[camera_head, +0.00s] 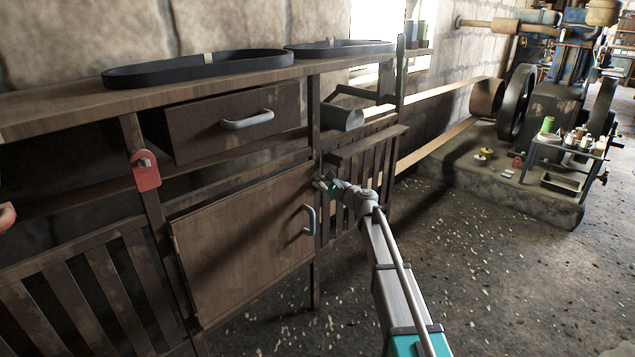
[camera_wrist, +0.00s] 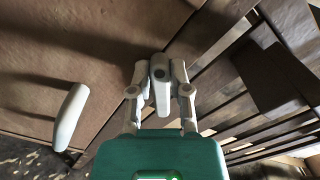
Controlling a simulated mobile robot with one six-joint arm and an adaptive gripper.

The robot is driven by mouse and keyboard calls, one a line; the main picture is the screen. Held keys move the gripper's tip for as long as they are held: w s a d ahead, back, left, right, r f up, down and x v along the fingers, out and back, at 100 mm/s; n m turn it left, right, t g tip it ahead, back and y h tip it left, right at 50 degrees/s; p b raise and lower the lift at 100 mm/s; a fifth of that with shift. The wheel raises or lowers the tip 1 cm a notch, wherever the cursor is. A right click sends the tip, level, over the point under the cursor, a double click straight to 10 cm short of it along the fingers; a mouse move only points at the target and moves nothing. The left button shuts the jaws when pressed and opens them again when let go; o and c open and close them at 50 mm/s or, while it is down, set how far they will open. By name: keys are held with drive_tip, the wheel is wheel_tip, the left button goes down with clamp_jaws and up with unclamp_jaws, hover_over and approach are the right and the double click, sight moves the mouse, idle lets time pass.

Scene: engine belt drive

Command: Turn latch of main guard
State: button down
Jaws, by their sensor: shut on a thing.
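The brown panel door (camera_head: 245,245), which looks like the main guard, hangs in the wooden frame and appears closed, with a pale handle (camera_head: 309,220) near its right edge. The same handle shows at left in the wrist view (camera_wrist: 70,117). My gripper (camera_head: 326,185) is at the door's upper right corner. In the wrist view, my gripper (camera_wrist: 160,88) has one finger on each side of a small grey latch (camera_wrist: 160,82) and is shut on it. The latch points down toward my palm, its pivot at the top. In the head view the fingers mostly hide it.
Slatted panels (camera_head: 85,290) flank the door. A drawer (camera_head: 232,120) with a pale handle is above it, and a red tag-like latch plate (camera_head: 146,170) is on the left post. Black belts (camera_head: 200,68) lie on the top shelf. The floor at right is open.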

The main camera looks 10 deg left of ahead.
drive_tip(key=n, duration=0.3)
drive_tip(key=f+n+b, duration=0.1)
drive_tip(key=n, duration=0.2)
drive_tip(key=s+f+n+b, duration=0.1)
drive_tip(key=n, duration=0.3)
drive_tip(key=shift+a+f, duration=0.1)
drive_tip(key=shift+a, duration=0.1)
idle(0.4)
drive_tip(key=c, duration=0.6)
unclamp_jaws()
drive_tip(key=v, duration=1.2)
